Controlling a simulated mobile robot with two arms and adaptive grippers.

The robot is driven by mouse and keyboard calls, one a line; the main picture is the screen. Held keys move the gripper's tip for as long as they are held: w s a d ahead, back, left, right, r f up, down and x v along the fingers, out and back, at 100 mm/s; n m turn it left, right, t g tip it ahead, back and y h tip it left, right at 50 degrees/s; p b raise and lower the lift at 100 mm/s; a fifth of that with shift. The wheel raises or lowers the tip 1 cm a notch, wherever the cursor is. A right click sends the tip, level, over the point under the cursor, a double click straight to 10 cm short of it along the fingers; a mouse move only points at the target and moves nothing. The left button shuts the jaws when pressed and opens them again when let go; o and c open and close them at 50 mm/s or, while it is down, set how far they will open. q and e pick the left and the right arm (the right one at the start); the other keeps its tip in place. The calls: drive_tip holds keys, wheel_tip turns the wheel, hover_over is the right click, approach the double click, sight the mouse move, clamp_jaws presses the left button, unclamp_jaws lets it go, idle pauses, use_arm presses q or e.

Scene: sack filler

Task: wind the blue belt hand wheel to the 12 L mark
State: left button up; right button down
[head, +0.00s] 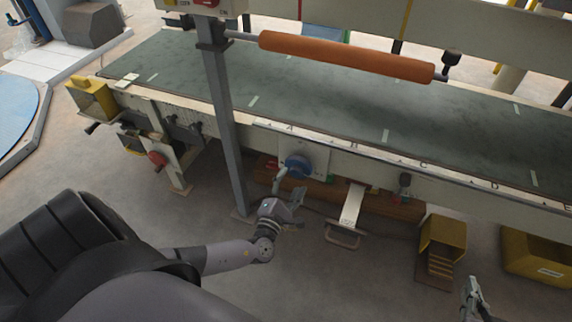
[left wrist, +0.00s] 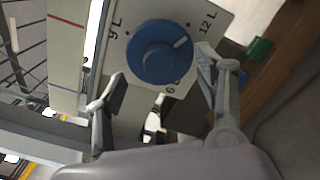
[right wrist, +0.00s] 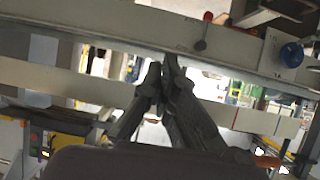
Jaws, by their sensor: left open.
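The blue hand wheel (head: 298,166) sits on a pale plate on the belt's front side. In the left wrist view the wheel (left wrist: 155,55) has a white pointer line at its upper right. The line points near the 12 L mark (left wrist: 207,22), a little clockwise of its dot. The 9 L mark (left wrist: 115,31) is at upper left; the 6 L mark is partly covered by the wheel and a finger. My left gripper (head: 289,189) is open just in front of the wheel, its fingers apart and below it. My right gripper (head: 473,291) appears shut and empty, far from the wheel.
The long green belt (head: 320,100) runs behind, with an orange roller (head: 345,56) over it. A grey post (head: 224,120) stands left of the wheel.

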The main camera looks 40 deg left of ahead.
use_arm(q)
drive_tip(key=shift+p+v, duration=0.45)
drive_tip(key=shift+v, duration=1.15)
use_arm(e)
drive_tip(key=shift+s+d+f+g+h, duration=0.1)
drive_tip(key=shift+s+d+f+g, duration=0.15)
drive_tip(key=shift+s+f+g, duration=0.3)
drive_tip(key=shift+s+d+f+g+h, duration=0.1)
drive_tip(key=shift+s+d+f+g, duration=0.25)
drive_tip(key=shift+s+f, duration=0.3)
drive_tip(key=shift+s+d+f+g+h, duration=0.1)
drive_tip(key=shift+s+d+f+g, duration=0.05)
drive_tip(key=shift+s+f+g, duration=0.4)
